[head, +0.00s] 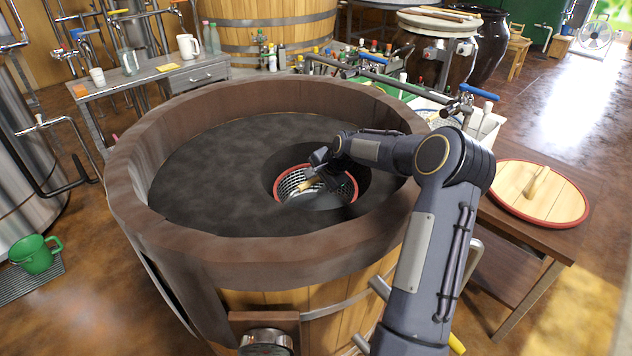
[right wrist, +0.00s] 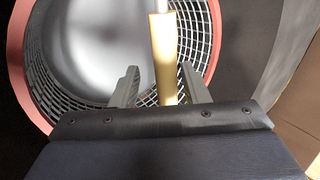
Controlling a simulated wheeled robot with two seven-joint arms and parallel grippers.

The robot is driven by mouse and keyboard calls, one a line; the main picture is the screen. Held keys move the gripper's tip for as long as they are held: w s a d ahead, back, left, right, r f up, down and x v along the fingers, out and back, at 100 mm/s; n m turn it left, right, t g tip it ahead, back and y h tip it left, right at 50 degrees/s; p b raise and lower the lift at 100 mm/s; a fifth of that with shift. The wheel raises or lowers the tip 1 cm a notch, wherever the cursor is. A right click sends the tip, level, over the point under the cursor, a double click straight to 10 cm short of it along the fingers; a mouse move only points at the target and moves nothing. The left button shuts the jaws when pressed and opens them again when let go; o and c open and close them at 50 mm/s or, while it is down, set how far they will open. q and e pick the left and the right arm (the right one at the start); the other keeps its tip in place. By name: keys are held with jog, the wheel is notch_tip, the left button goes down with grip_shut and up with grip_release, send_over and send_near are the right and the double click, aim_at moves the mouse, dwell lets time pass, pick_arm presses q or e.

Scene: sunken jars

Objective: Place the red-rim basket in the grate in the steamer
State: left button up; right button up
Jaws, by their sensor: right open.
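The steamer is a big wooden tub with a thick brown rim (head: 133,165). Inside is a dark, flat, round surface (head: 215,190) with a round opening right of centre. The basket (head: 291,182), metal mesh with a red rim, shows in that opening; whether it is fully seated I cannot tell. In the right wrist view the basket's red rim (right wrist: 17,75) curves around its mesh wall. My right gripper (right wrist: 160,72) is open, with one finger on each side of a tan handle (right wrist: 163,50); contact is not clear. My left gripper is not in view.
A dark wooden table (head: 500,262) at the right carries a round wooden lid (head: 510,185) with a red edge. Pipes with blue handles (head: 372,80) and bottles stand behind the tub. A metal bench (head: 140,82) stands at the back left. A green can (head: 35,255) is on the floor.

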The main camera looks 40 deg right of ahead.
jog(key=v, duration=0.7)
jog(key=shift+a, duration=0.2)
jog(key=shift+s+r, duration=0.1)
jog(key=shift+s, duration=0.05)
